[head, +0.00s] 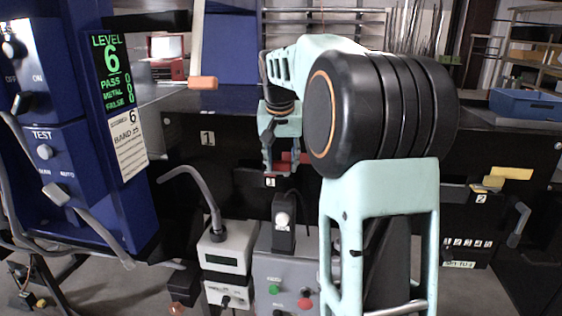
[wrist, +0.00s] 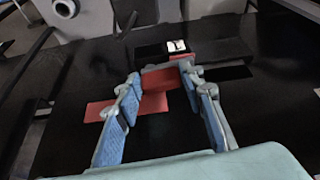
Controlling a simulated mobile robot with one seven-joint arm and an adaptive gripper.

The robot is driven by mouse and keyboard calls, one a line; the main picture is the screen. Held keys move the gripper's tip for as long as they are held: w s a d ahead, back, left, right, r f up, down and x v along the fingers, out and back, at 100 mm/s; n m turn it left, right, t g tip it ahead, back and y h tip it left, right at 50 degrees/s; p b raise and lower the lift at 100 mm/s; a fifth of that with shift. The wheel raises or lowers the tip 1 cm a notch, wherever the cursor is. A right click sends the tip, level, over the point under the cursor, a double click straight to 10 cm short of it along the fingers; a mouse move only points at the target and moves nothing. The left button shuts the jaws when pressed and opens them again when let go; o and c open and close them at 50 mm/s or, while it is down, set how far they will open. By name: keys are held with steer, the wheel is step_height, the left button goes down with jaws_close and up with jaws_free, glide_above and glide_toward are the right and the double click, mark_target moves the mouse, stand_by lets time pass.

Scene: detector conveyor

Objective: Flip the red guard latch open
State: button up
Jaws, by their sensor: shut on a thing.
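The red guard latch (wrist: 162,79) shows in the wrist view as a red block between my gripper's fingertips. My gripper (wrist: 160,84) is shut on it, with one blue-padded finger at each side. Flat red patches (wrist: 97,111) lie behind it on the black panel (wrist: 60,125). In the head view my gripper (head: 281,166) points down at the black front, and some red (head: 303,158) shows beside its fingers. The rest of the latch is hidden there by the fingers and my arm.
A small white label (wrist: 176,46) sits just beyond the latch. A blue console (head: 80,150) with a green display stands at the left. A blue bin (head: 525,104) is at the right.

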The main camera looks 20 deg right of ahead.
steer(key=shift+s+d+n+y+p, duration=0.15)
steer(key=shift+n+y, duration=0.15)
steer(key=shift+n, duration=0.45)
steer(key=shift+s+n+y+p, duration=0.15)
steer(key=shift+n+y, duration=0.15)
steer(key=shift+n, duration=0.45)
steer(key=shift+w+t, duration=0.1)
steer(key=shift+t, duration=0.2)
steer(key=o, duration=1.2)
steer(key=shift+c, duration=0.2)
